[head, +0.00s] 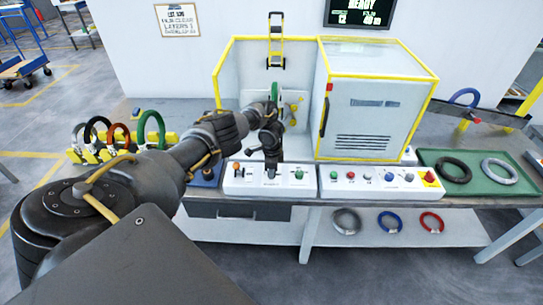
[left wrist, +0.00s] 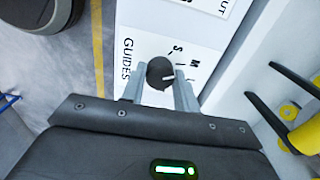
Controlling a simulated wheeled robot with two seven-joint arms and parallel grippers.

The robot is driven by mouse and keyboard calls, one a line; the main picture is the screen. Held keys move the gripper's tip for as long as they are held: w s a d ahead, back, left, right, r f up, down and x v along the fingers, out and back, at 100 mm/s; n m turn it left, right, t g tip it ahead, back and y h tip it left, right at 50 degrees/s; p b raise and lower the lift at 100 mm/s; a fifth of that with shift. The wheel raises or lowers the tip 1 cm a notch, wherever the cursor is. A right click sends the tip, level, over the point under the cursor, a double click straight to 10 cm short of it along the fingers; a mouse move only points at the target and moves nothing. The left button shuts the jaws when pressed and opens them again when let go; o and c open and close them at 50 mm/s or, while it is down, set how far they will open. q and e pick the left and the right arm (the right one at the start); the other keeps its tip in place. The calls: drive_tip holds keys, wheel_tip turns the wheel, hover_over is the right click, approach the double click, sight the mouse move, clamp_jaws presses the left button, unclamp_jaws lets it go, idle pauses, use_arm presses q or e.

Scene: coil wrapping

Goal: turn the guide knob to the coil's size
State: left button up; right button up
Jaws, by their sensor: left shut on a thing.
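The guide knob (left wrist: 159,70) is dark and round with a white mark, on a white panel (left wrist: 138,48) lettered GUIDES. My left gripper (left wrist: 158,88) is shut on the knob, one finger on each side. The mark points right in the left wrist view, toward the printed size letters; S and M are readable, but which letter it meets I cannot tell. A green ring (head: 275,92) shows partly behind my arm at the machine. My right gripper is not in view.
A white cabinet with yellow edges (head: 372,100) stands right of my gripper. Several coils hang on a yellow rack (head: 75,155) at left. A green tray (head: 433,158) holds black and grey coils at right. More coils lie on the lower shelf (head: 270,232).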

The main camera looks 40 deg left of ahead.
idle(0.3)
use_arm(q)
drive_tip(key=o, duration=1)
drive_tip(key=shift+r, duration=0.55)
wheel_tip(320, 180, up, 5)
drive_tip(key=shift+f+p, duration=0.15)
drive_tip(key=shift+p, duration=0.15)
wheel_tip(320, 180, up, 5)
drive_tip(key=p, duration=0.3)
drive_tip(key=shift+s, duration=0.15)
drive_tip(key=shift+d, duration=0.1)
